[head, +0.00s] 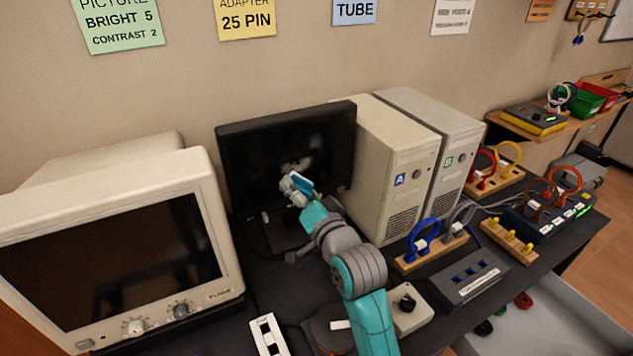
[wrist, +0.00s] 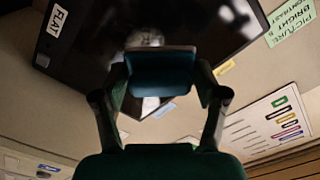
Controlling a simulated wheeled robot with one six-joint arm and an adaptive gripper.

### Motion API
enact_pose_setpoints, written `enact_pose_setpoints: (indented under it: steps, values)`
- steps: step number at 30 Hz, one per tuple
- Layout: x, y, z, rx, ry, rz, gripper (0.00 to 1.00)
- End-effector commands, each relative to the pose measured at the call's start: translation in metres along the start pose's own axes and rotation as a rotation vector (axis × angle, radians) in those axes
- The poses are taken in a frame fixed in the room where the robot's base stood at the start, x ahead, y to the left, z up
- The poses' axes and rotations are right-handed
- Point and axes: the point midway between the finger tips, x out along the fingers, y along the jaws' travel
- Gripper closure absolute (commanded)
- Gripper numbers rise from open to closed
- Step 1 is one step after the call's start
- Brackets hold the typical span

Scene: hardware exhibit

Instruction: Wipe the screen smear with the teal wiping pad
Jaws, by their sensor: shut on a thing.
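My gripper (head: 297,188) is shut on the teal wiping pad (head: 303,182), in front of the black flat monitor (head: 250,163). In the wrist view the pad (wrist: 160,75) sits across between my two fingers (wrist: 160,92), with the dark screen (wrist: 195,30) behind it. A pale grey smear (head: 305,160) shows on the screen just above the pad in the head view. In the wrist view the smear (wrist: 146,38) shows beyond the pad's edge, and the pad hides part of the screen. I cannot tell whether the pad touches the screen.
A beige CRT monitor (head: 190,165) stands to the left. Two beige computer towers, A (head: 385,180) and B (head: 460,150), stand close on the right. A blue cable (head: 422,240) on a wooden stand and a control box (head: 405,308) sit near my arm.

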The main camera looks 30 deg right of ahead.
Motion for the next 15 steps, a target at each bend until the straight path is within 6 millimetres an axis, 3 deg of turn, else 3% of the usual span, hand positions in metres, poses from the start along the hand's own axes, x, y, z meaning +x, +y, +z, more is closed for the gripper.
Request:
enact_pose_setpoints:
  steps: [15]
  values:
    - [0.042, -0.001, 0.0, -0.001, 0.001, -0.001, 0.66]
